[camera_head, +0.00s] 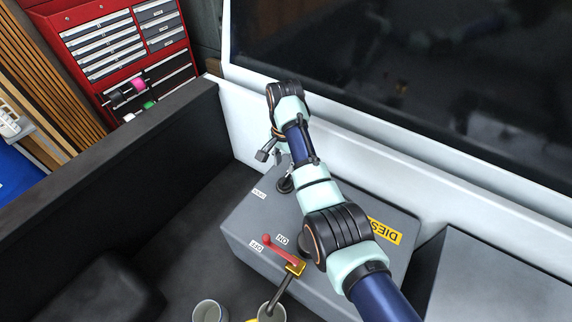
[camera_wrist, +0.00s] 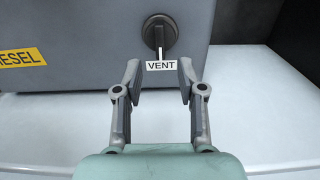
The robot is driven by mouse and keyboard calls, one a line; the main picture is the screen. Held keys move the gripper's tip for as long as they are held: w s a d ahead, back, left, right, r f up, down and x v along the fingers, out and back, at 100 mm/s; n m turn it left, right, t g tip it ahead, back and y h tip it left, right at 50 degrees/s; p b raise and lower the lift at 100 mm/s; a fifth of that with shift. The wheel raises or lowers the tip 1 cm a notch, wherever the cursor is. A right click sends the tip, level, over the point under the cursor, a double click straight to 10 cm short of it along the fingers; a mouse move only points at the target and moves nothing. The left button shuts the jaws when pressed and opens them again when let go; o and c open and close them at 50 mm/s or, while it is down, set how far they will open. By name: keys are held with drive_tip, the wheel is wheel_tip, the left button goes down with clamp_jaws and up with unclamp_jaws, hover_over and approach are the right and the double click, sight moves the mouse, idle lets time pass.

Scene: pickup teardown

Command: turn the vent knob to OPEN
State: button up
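The vent knob (camera_wrist: 160,33) is a dark round knob with a raised grip on the face of a grey tank. A white line on it points down toward the white VENT label (camera_wrist: 160,66) in the wrist view. My gripper (camera_wrist: 160,78) is open and empty, its two fingers apart on either side of the label, short of the knob. In the head view my gripper (camera_head: 272,157) is beside the tank's far left end, close to a dark round fitting (camera_head: 285,185). No OPEN marking is readable in the wrist view.
The grey tank (camera_head: 240,228) carries a yellow DIESEL label (camera_head: 385,231) and a red lever (camera_head: 279,249) beside ON and OFF labels. A white truck wall with a dark window (camera_head: 400,70) stands close behind. Cups (camera_head: 209,311) are at the bottom. A red tool cabinet (camera_head: 75,20) is farther off.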

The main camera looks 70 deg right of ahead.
sight(285, 178)
wheel_tip(285, 178, down, 8)
drive_tip(key=shift+a+r, duration=0.1)
drive_tip(key=shift+r, duration=0.15)
drive_tip(key=shift+c, duration=0.3)
clamp_jaws()
